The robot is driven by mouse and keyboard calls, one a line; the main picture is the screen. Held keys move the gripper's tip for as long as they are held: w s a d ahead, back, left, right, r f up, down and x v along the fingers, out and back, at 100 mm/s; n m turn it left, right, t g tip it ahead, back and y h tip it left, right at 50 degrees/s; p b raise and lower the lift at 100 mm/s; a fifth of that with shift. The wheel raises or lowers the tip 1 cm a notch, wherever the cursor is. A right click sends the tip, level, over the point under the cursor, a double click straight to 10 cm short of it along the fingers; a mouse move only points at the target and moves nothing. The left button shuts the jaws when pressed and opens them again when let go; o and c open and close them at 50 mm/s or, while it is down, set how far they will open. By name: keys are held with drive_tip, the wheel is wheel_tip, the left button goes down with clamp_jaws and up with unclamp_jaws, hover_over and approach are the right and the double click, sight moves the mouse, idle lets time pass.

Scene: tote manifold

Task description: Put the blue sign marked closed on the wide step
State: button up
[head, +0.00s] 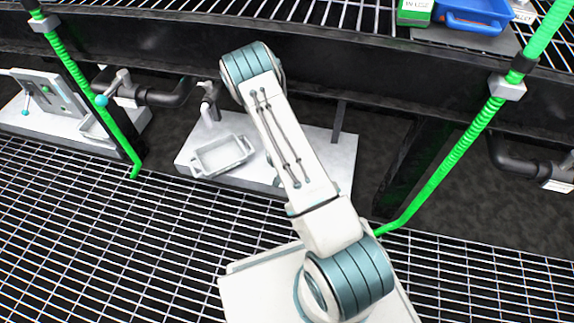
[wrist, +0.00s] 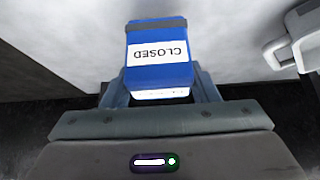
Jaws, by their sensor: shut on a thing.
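The blue sign (wrist: 160,72) shows in the wrist view with a white label reading CLOSED, upside down in the picture. My gripper (wrist: 160,92) is shut on it, with a finger at each side of its lower part. A pale grey surface lies behind the sign; I cannot tell whether the sign touches it. In the head view my arm hides the gripper and sign. A pale grey slab (head: 335,160) stands low under the dark beam there; I cannot tell for sure whether it is the wide step.
A white tray (head: 222,156) sits on the slab's left part. Green hoses (head: 455,155) and (head: 75,70) hang at either side. Dark pipes (head: 165,97) run under the beam. A blue tray (head: 475,15) and green box (head: 414,12) stand above. The slab's right part looks clear.

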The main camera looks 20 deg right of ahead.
wheel_tip(320, 180, down, 4)
drive_tip(key=shift+r+b, duration=0.15)
drive_tip(key=shift+b, duration=0.85)
drive_tip(key=shift+r, duration=0.1)
drive_tip(key=o, duration=1)
